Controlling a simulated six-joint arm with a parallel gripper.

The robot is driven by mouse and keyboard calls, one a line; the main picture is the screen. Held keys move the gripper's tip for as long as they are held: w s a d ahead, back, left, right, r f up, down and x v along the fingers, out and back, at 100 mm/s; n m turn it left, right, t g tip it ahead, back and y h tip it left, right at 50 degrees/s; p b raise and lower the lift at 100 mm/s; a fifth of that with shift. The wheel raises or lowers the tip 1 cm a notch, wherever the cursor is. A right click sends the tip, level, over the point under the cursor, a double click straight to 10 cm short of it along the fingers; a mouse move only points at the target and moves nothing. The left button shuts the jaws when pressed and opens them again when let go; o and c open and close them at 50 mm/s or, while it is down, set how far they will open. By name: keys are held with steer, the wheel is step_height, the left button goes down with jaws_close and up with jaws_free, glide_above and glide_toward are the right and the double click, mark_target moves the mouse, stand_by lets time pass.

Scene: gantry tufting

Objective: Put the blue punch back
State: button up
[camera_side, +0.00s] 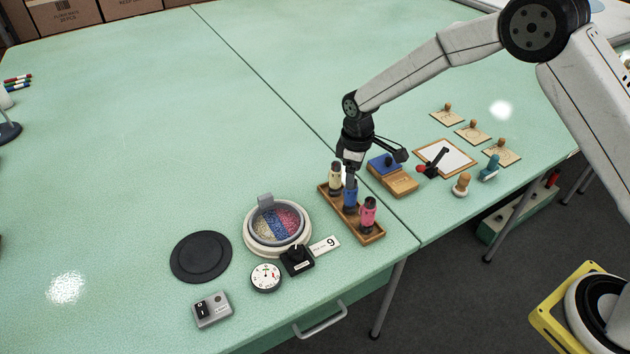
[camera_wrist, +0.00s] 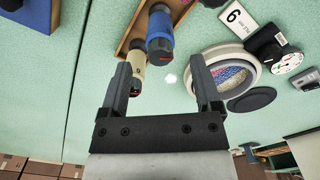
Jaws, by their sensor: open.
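The blue punch (camera_side: 350,197) stands in the middle of the wooden rack (camera_side: 371,234), between the cream punch (camera_side: 335,177) and the pink punch (camera_side: 368,213). My gripper (camera_side: 350,168) is just above the blue punch and partly hides its top. In the wrist view, my gripper (camera_wrist: 160,75) is open, with nothing held. There the blue punch (camera_wrist: 160,32) lies just past the fingertips, in line with the gap. The cream punch (camera_wrist: 136,67) is close beside the left finger. The seat of the blue punch in the rack is hidden.
Left of the rack is a round bowl with coloured sections (camera_side: 304,242), a black knob box (camera_side: 297,262), a dial (camera_side: 266,277) and a black disc (camera_side: 201,257). Right of it is a wooden box with a blue top (camera_side: 393,178).

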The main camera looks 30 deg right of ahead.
step_height(320, 180, up, 6)
steer(key=shift+r, duration=0.25)
stand_by(0.6)
steer(key=shift+s+d+r, duration=0.2)
steer(key=shift+s+d, duration=0.05)
steer(key=shift+s, duration=0.15)
steer(key=s+d+r+m+t, duration=0.1)
steer(key=s+d+m, duration=0.3)
steer(key=s, duration=0.7)
steer(key=s+d+r+m+t, duration=0.1)
steer(key=s+d+m, duration=0.3)
steer(key=s, duration=0.7)
steer(key=shift+r+t, duration=0.25)
steer(key=shift+t, duration=0.05)
